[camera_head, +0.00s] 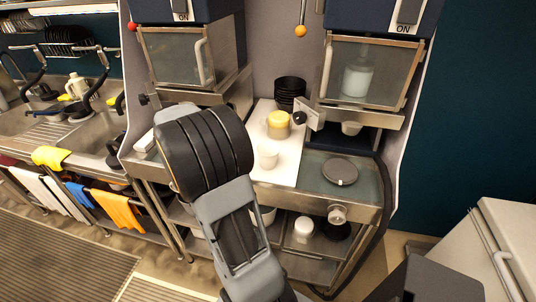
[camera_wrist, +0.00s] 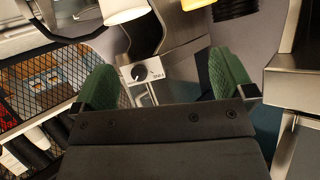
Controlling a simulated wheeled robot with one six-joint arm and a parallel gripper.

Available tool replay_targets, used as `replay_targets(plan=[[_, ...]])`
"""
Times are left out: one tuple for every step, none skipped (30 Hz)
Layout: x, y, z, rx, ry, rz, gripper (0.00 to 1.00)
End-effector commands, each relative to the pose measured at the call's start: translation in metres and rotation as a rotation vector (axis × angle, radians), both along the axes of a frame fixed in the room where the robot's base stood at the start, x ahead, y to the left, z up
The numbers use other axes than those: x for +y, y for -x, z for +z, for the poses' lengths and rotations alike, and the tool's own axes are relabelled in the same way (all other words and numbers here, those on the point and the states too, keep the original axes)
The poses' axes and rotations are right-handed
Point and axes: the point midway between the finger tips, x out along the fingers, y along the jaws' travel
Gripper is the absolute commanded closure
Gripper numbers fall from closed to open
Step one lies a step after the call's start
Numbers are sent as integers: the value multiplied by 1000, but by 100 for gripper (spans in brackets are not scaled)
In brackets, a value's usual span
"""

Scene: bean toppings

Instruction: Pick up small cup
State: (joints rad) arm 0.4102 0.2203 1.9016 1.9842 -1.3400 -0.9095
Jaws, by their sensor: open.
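A small white cup (camera_head: 267,157) stands on a white board (camera_head: 280,176) on the steel counter in the head view. In the wrist view a white cup (camera_wrist: 123,9) is cut off by the top edge, beyond my gripper's fingertips. My gripper (camera_wrist: 163,80) has two green padded fingers spread wide with nothing between them, apart from the cup. In the head view my dark arm is just left of the cup and hides the fingers.
A yellow-topped container (camera_head: 278,124) stands behind the cup, with stacked black bowls (camera_head: 290,90) farther back. A dark round disc (camera_head: 340,171) lies to the right. Glass-fronted machines (camera_head: 370,72) flank the board.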

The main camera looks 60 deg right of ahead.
Motion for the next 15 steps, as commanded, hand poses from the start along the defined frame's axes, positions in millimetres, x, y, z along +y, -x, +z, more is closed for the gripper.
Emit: replay_targets(plan=[[1,7,-1,31,-27,-55,0],[2,12,-3,47,-43,-85,0],[3,16,-5,66,-61,-116,0],[3,20,-7,78,-71,-135,0],[3,23,-9,87,-80,-151,0],[1,28,-11,95,-89,-168,0],[-2,31,-13,100,-94,-176,0],[-4,34,-16,104,-97,-182,0],[-9,39,-20,107,-101,-187,0],[-13,42,-23,108,-103,-188,0],[-17,46,-25,109,-102,-189,0],[-22,49,-29,107,-101,-188,0],[-25,52,-31,106,-101,-188,0],[-29,55,-34,106,-100,-187,0],[-33,58,-37,106,-100,-186,0]])
